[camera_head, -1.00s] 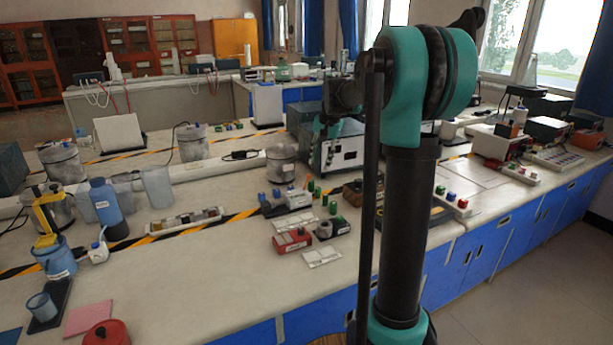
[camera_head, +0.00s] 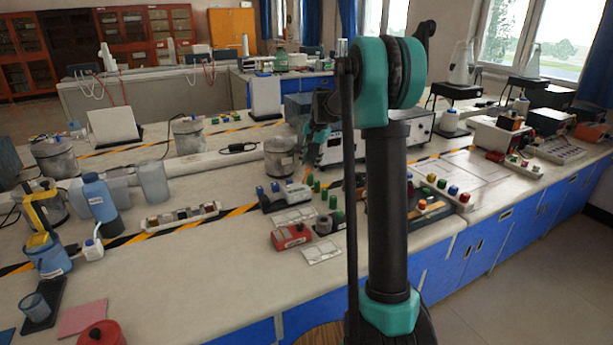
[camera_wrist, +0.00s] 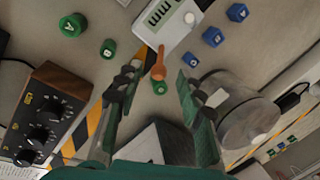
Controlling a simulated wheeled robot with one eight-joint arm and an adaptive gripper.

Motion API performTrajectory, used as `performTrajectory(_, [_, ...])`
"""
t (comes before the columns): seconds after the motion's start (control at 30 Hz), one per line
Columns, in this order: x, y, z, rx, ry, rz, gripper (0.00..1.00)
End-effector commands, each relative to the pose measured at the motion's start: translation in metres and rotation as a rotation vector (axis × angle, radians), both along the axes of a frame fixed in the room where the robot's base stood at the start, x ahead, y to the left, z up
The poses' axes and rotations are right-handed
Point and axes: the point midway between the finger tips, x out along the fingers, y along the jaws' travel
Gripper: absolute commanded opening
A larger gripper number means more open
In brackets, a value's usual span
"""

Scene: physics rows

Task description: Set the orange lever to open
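In the wrist view an orange lever (camera_wrist: 158,64) stands out beside a white-grey box (camera_wrist: 166,22) with dark slots. The lever points down in that picture, toward the space between my fingers. My gripper (camera_wrist: 160,76) is open, with one finger on each side of that space and nothing visibly held. I cannot tell whether a finger touches the lever. In the head view my gripper (camera_head: 316,142) hangs over the bench behind my arm.
Green knobs (camera_wrist: 72,25) and blue knobs (camera_wrist: 212,37) stand around the box. A grey metal pot (camera_wrist: 248,122) is close to the right finger. A black dial box (camera_wrist: 45,115) lies to the left. Bare bench (camera_head: 200,270) shows at the front left.

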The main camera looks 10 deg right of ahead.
Motion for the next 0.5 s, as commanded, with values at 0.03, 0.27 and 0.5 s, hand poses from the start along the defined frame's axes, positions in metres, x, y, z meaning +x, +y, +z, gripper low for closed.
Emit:
performTrajectory(0.03, [0.002, 0.002, -0.010, 0.000, 0.000, 0.001, 0.38])
performTrajectory(0.27, [0.007, 0.008, -0.045, 0.000, 0.000, 0.000, 0.38])
performTrajectory(0.5, [0.009, 0.010, -0.060, 0.000, 0.000, -0.001, 0.38])
